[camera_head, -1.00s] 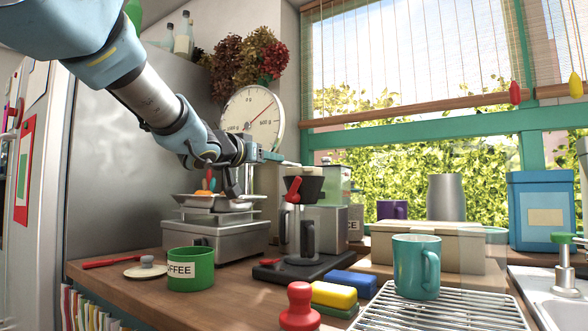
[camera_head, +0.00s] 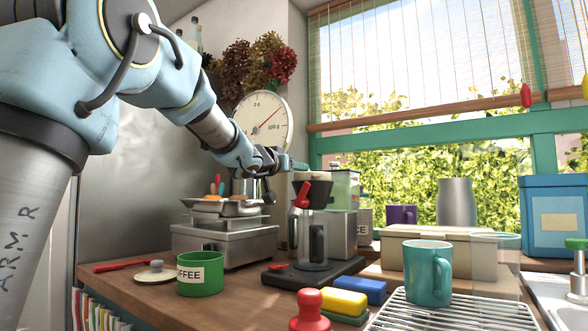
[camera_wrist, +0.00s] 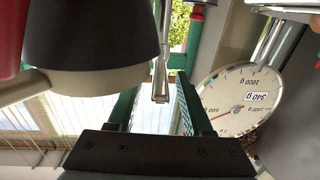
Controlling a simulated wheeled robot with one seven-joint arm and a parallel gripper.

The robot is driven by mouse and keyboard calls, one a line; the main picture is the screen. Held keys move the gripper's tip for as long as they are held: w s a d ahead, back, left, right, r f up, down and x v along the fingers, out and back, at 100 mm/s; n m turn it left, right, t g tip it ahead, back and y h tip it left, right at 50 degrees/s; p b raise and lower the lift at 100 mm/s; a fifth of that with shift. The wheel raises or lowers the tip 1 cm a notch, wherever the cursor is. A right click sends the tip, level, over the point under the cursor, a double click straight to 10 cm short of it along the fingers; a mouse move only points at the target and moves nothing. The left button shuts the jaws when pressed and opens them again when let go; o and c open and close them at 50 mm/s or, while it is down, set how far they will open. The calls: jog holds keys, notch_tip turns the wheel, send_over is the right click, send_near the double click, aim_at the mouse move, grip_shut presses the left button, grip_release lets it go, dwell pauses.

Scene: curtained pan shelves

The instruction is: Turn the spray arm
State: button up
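The coffee maker (camera_head: 312,240) stands on the wooden counter, with a black cone dripper (camera_head: 311,189), a red handle and a glass jug. In the wrist view the dripper (camera_wrist: 95,35) fills the upper left. A thin metal bar, seemingly the spray arm (camera_wrist: 161,75), reaches between my gripper's teal fingers in the wrist view. My gripper (camera_wrist: 158,88) is open, one finger on each side of the bar, with visible gaps. In the head view my gripper (camera_head: 292,164) is level with the dripper's top, beside it. The spray arm cannot be made out there.
A scale (camera_head: 225,245) with a round dial (camera_head: 263,122) stands left of the coffee maker. A green coffee tin (camera_head: 200,275), yellow block (camera_head: 344,303), blue block (camera_head: 360,287) and red knob (camera_head: 310,312) lie in front. A teal mug (camera_head: 427,272) stands on the rack at right.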

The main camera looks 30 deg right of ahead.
grip_shut()
dwell(1.2)
